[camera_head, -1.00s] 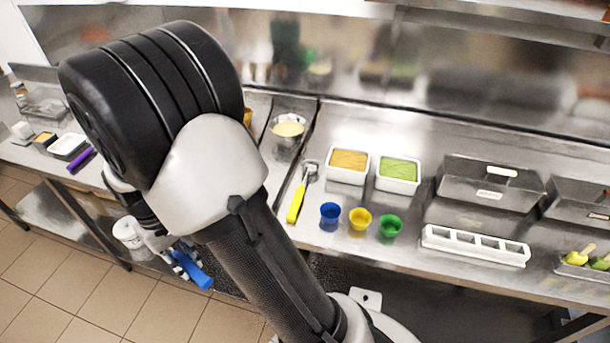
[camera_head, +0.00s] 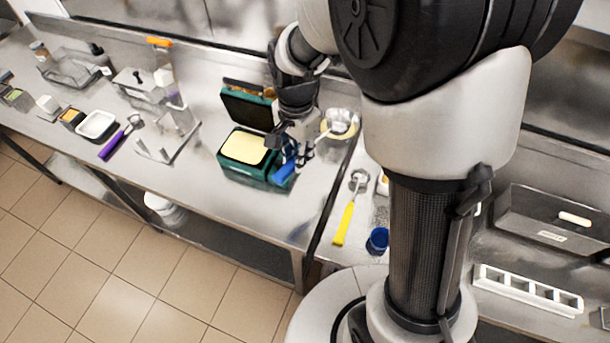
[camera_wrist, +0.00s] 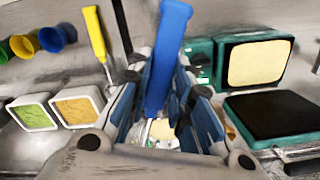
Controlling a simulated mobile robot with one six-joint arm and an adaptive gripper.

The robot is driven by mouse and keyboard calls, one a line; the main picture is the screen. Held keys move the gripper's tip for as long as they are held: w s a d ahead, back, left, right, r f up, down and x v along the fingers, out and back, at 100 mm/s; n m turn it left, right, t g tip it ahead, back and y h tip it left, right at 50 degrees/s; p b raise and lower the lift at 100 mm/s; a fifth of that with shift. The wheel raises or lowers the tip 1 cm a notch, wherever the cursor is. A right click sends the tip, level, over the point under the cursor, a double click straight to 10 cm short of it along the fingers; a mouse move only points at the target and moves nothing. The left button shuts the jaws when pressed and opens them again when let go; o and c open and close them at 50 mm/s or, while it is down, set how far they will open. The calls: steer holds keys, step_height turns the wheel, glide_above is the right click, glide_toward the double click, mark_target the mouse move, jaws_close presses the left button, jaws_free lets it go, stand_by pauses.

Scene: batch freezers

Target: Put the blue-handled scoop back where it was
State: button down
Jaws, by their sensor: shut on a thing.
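The blue-handled scoop is in my gripper (camera_head: 292,148), its blue handle (camera_head: 285,172) jutting toward the counter's front edge. In the wrist view the handle (camera_wrist: 166,58) rises between the two fingers of my gripper (camera_wrist: 165,105), which are shut on it. The scoop's head is mostly hidden by my gripper. My gripper is above the counter, between a green box with a pale yellow filling (camera_head: 243,148) and a steel bowl of cream-coloured mix (camera_head: 341,122). The green box's dark lid (camera_head: 250,108) stands open.
A yellow-handled scoop (camera_head: 345,222) and a blue cup (camera_head: 377,241) lie to the right. A clear stand (camera_head: 172,135), a purple-handled scoop (camera_head: 112,146) and a white tub (camera_head: 97,125) are at the left. Bare counter (camera_head: 200,165) lies left of the green box.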

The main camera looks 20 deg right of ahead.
mark_target(300, 204)
steer(key=f+b, duration=0.2)
steer(key=f, duration=0.8)
steer(key=f+b, duration=0.1)
steer(key=f, duration=0.8)
steer(key=shift+s+f+b, duration=0.2)
steer(key=shift+f+b, duration=0.15)
steer(key=shift+f, duration=0.25)
steer(key=c, duration=1.4)
jaws_free()
steer(key=shift+r, duration=0.1)
steer(key=shift+c, duration=0.2)
steer(key=shift+r, duration=0.1)
